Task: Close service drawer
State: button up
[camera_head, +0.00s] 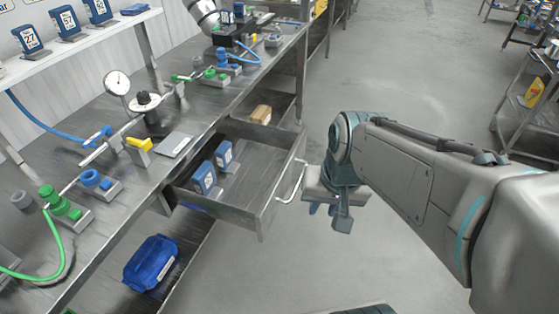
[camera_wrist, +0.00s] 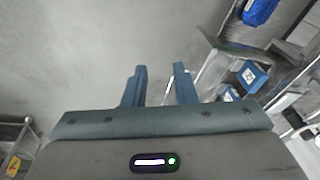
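The service drawer (camera_head: 262,212) is pulled out from under the steel workbench in the head view. Its silver bow handle (camera_head: 291,186) is on the front panel. The drawer (camera_wrist: 229,44) and handle are to the right of the fingers there. I cannot tell whether a finger touches the handle.
The workbench top (camera_head: 112,167) carries valves, a gauge and hoses. A blue bin (camera_head: 151,262) sits on the shelf below, left of the drawer. The floor (camera_head: 400,75) beyond my arm is clear. A metal rack (camera_head: 527,120) stands at far right.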

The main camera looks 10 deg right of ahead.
jog(key=w+f+m+y+b, duration=0.1)
jog(key=f+m+b, duration=0.1)
jog(key=f+m, duration=0.1)
jog(key=w+f+m+y+b, duration=0.1)
jog(key=w+f+m, duration=0.1)
jog(key=f+m, duration=0.1)
jog(key=w+f+m+y+b, duration=0.1)
jog(key=f+m+y+b, duration=0.1)
jog(key=f+m, duration=0.1)
jog(key=shift+w+d+f+m+g+b, duration=0.1)
jog(key=shift+w+f+m+g+b, duration=0.05)
jog(key=shift+w+m+g+b, duration=0.2)
grip_shut()
jog(key=m+t+y+b, duration=0.3)
jog(key=m+b, duration=0.4)
jog(key=m, duration=0.5)
send_near(274, 208)
jog(key=x, duration=0.5)
jog(key=shift+s+d+f, duration=0.15)
jog(key=shift+d+f, duration=0.1)
jog(key=shift+f, duration=0.15)
jog(key=shift+w+a, duration=0.25)
jog(key=shift+a, duration=0.25)
jog(key=shift+w+a, duration=0.1)
